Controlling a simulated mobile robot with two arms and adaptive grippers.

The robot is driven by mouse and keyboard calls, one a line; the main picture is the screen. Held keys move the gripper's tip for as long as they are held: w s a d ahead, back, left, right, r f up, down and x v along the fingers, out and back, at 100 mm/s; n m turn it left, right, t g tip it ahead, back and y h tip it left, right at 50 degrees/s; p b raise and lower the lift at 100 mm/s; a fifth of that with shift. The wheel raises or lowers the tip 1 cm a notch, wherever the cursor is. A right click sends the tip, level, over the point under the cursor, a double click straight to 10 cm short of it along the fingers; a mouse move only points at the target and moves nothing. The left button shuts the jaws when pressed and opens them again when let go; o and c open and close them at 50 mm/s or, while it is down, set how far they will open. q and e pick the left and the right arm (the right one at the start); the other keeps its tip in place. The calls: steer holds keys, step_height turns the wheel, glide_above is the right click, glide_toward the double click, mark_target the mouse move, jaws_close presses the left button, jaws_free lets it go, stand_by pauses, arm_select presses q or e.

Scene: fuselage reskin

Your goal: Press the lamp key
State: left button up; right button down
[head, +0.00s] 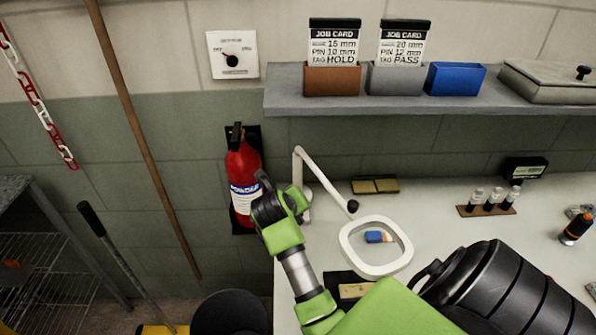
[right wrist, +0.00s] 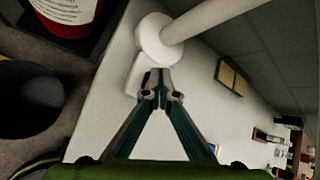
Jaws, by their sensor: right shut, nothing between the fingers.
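The white lamp (head: 325,183) stands at the left end of the bench, its jointed arm reaching right to a ring-shaped head (head: 348,250). In the right wrist view its round white collar and post (right wrist: 152,42) rise beside a small white block (right wrist: 138,72) at the base. My right gripper (right wrist: 160,88) is shut and empty, its fingertips close in front of that block. Whether they touch it I cannot tell. No separate key can be made out; the fingertips may cover it. In the head view my right wrist hides the fingers and part of the lamp base. My left gripper is not in view.
A red fire extinguisher (head: 241,170) hangs on the wall close left of my wrist. A blue-and-orange block (head: 375,237) shows through the lamp ring. A dark bin (head: 229,314) stands on the floor left of the bench. A shelf (head: 420,103) spans the wall above.

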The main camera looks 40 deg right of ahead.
steer(key=shift+f, duration=0.25)
stand_by(0.4)
steer(key=shift+r, duration=0.1)
steer(key=shift+r+p, duration=0.6)
steer(key=shift+p, duration=0.05)
step_height(320, 180, up, 6)
steer(key=p, duration=0.6)
steer(key=shift+r, duration=0.1)
stand_by(0.4)
